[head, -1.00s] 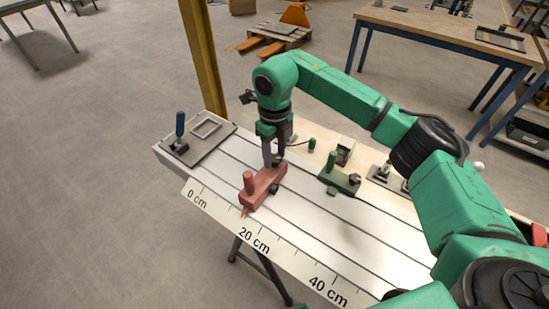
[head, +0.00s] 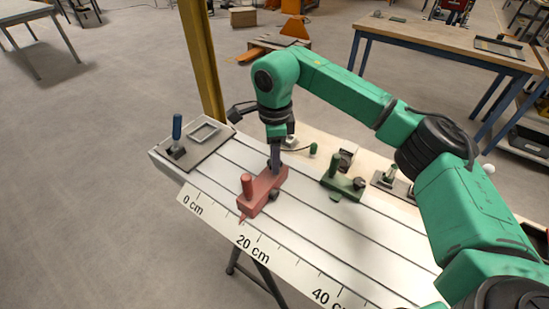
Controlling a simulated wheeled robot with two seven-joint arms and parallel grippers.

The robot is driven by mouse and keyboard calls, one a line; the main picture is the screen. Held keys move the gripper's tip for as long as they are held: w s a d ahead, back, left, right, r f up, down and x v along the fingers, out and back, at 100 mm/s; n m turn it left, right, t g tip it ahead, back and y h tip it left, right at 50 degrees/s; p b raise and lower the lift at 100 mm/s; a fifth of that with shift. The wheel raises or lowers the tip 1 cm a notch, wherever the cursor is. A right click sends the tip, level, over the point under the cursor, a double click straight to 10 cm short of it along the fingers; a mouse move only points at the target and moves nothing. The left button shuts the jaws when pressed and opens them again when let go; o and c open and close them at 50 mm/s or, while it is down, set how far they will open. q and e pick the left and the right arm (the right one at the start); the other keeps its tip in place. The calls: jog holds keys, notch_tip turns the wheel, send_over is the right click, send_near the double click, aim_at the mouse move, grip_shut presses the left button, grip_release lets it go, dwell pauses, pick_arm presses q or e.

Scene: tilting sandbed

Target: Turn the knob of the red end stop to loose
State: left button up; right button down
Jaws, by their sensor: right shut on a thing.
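The red end stop (head: 262,192) sits on the slotted silver bed near the scale, with an upright red post (head: 247,184) at its near left end. My right gripper (head: 275,168) points straight down at the stop's far end. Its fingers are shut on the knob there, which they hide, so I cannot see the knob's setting. A dark round part (head: 273,196) shows on the stop's right side, below the fingers. My left gripper is not in view.
A green end stop (head: 342,183) with a dark knob (head: 361,183) stands to the right. A plate with a blue-handled tool (head: 177,136) lies at the left end. The scale strip (head: 216,222) runs along the front edge. The bed's front right is clear.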

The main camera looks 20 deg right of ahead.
jog(key=shift+w+r+n, duration=0.1)
jog(key=shift+r+n, duration=0.1)
jog(key=shift+n, duration=0.5)
jog(key=shift+c, duration=1.7)
grip_release()
jog(key=shift+f, duration=0.1)
notch_tip(320, 180, up, 15)
jog(key=shift+f, duration=0.2)
